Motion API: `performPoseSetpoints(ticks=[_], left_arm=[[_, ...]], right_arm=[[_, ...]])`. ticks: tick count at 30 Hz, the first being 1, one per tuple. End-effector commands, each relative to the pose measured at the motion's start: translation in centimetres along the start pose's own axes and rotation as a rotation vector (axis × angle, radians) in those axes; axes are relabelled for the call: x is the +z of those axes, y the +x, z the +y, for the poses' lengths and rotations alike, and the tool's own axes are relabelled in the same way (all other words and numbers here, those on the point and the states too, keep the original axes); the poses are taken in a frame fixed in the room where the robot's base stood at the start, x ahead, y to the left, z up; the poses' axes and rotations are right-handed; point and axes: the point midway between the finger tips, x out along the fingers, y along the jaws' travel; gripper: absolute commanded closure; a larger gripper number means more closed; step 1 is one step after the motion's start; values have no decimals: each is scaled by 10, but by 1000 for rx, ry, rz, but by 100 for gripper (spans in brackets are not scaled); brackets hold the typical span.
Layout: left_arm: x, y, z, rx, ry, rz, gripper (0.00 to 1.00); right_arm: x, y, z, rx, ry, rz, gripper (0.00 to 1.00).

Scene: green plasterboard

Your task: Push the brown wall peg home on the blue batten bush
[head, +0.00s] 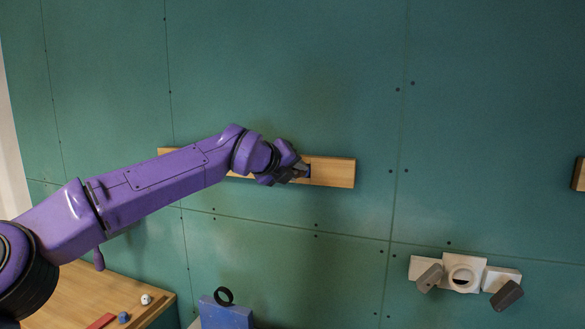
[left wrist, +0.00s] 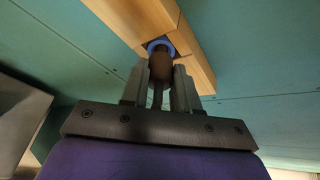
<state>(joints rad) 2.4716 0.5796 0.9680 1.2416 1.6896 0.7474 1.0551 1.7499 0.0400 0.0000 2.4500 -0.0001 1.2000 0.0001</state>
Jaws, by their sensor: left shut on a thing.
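The wooden batten (head: 333,172) runs level across the green wall. It also crosses the left wrist view (left wrist: 200,75). The blue bush (left wrist: 160,44) shows as a round blue ring on the batten, with a sliver of blue by the fingertips in the head view. The brown peg (left wrist: 160,70) stands between the fingers with its far end at the ring. How deep it sits in the bush I cannot tell. My left gripper (head: 299,169) is shut on the peg, its fingertips close to the batten. My right gripper is not in view.
A white fixture (head: 478,260) with grey levers is on the wall at lower right. A blue box (head: 227,315) with a black ring (head: 223,295) stands at the bottom. A wooden table (head: 95,285) with small items is at lower left. The wall above the batten is clear.

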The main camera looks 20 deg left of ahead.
Motion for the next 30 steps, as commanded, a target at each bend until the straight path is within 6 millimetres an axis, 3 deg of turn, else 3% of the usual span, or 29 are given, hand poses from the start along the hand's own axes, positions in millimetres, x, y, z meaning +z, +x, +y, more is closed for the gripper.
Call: performPoseSetpoints(ticks=[17, 18, 20, 30], left_arm=[[5, 16, 0, 0, 0, -1, 100], [5, 15, 0, 0, 0, -1, 57], [5, 15, 0, 0, 0, -1, 41], [4, 10, 1, -1, 0, -2, 41]], right_arm=[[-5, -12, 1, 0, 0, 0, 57], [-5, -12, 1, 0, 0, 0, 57], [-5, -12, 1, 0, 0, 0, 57], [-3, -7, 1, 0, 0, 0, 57]])
